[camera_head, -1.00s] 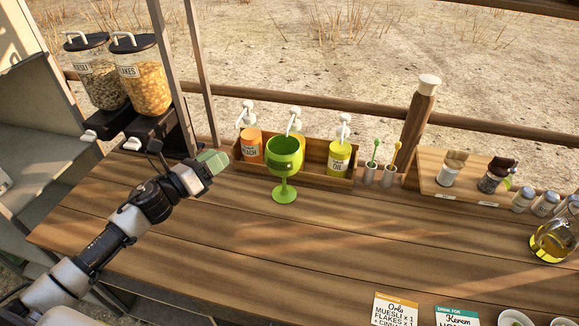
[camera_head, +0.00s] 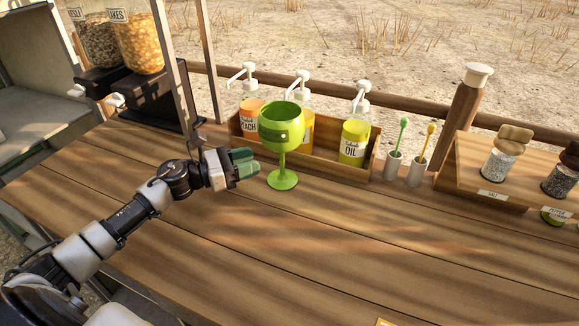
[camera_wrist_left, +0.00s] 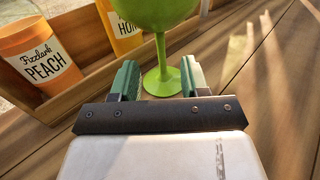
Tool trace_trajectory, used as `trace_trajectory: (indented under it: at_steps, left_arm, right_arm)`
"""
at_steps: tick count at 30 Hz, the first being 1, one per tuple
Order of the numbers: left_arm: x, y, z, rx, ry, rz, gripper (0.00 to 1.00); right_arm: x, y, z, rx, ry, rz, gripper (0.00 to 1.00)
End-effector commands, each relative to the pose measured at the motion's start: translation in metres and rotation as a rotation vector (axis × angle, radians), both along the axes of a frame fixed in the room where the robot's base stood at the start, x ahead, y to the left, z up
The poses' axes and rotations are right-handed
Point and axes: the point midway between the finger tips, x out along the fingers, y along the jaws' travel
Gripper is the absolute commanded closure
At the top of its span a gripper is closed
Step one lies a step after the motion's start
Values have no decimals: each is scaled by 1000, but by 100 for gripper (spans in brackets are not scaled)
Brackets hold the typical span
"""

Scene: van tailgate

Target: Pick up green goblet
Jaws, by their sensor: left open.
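The green goblet (camera_head: 282,138) stands upright on the wooden counter, in front of the bottle box. My left gripper (camera_head: 246,163) is just to the left of its stem in the head view, with green finger pads. In the left wrist view the goblet's stem (camera_wrist_left: 161,52) and round foot (camera_wrist_left: 162,82) show just beyond and between the open fingers of the left gripper (camera_wrist_left: 160,80). The fingers are apart and empty. The bowl is cut off at the top of that view. My right gripper is not in view.
Behind the goblet, a wooden box (camera_head: 318,163) holds pump bottles, including the peach bottle (camera_wrist_left: 38,58) and the oil bottle (camera_head: 354,143). Two cups (camera_head: 392,165) with spoons stand to its right. Cereal dispensers (camera_head: 141,42) stand at the left. The front counter is clear.

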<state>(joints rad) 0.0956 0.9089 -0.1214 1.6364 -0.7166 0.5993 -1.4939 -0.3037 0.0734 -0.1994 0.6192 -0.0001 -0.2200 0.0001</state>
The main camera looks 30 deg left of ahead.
Motion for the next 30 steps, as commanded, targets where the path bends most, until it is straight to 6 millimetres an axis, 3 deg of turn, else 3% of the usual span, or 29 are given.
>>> trace_trajectory:
  at_steps: [1, 6, 23, 30]
  left_arm:
    - [0, 0, -19, 1, -1, 1, 55]
    - [0, 0, -30, -1, -1, 1, 55]
    - [44, -39, -28, -2, -1, 0, 55]
    - [71, -62, -27, -4, -2, 2, 55]
  right_arm:
    - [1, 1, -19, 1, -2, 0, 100]
    - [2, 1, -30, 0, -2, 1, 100]
    - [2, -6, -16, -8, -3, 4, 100]
    - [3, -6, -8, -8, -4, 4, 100]
